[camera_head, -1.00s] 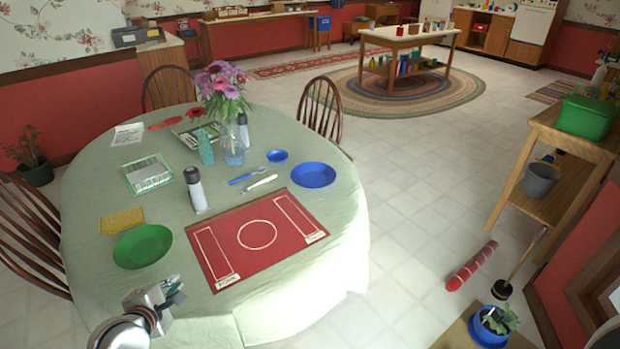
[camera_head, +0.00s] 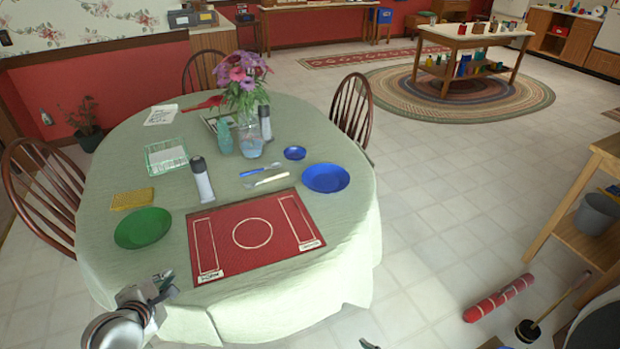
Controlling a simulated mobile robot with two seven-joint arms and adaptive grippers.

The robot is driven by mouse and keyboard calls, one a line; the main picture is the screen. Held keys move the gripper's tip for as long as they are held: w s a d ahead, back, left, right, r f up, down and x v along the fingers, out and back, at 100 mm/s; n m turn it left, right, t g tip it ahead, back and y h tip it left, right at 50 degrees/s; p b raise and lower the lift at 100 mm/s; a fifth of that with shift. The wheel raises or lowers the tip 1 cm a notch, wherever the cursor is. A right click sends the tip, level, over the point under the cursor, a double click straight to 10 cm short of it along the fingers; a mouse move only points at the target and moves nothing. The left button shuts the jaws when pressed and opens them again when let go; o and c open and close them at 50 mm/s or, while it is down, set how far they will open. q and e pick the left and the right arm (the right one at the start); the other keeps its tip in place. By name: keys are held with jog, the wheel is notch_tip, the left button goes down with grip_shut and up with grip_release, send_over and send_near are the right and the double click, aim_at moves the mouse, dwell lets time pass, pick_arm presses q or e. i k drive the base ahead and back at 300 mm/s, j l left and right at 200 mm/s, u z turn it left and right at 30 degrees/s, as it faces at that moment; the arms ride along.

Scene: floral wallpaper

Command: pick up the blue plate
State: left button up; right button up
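The blue plate (camera_head: 326,178) lies flat on the round table with the pale green cloth (camera_head: 300,110), near its right edge. It is just beyond the upper right corner of the red placemat (camera_head: 228,246). A smaller blue dish (camera_head: 295,153) sits behind it to the left. My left gripper (camera_head: 160,287) is at the table's front left edge, well apart from the plate. No object shows in it, and its finger opening is too small to judge.
A green plate (camera_head: 143,228), yellow sponge (camera_head: 132,199), grey bottle (camera_head: 201,179), flower vase (camera_head: 248,140) and cutlery (camera_head: 266,175) share the table. Chairs (camera_head: 352,106) stand around it. A wooden shelf (camera_head: 575,235) and red roll (camera_head: 498,298) are at the right. The floor between is clear.

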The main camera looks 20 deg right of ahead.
aim_at(323, 177)
jog(key=i+l+z, duration=0.1)
jog(key=l+z, duration=0.15)
jog(key=l, duration=0.15)
jog(key=i+l+z, duration=0.2)
jog(key=l, duration=0.15)
jog(key=i+z, duration=0.3)
jog(key=z, duration=0.15)
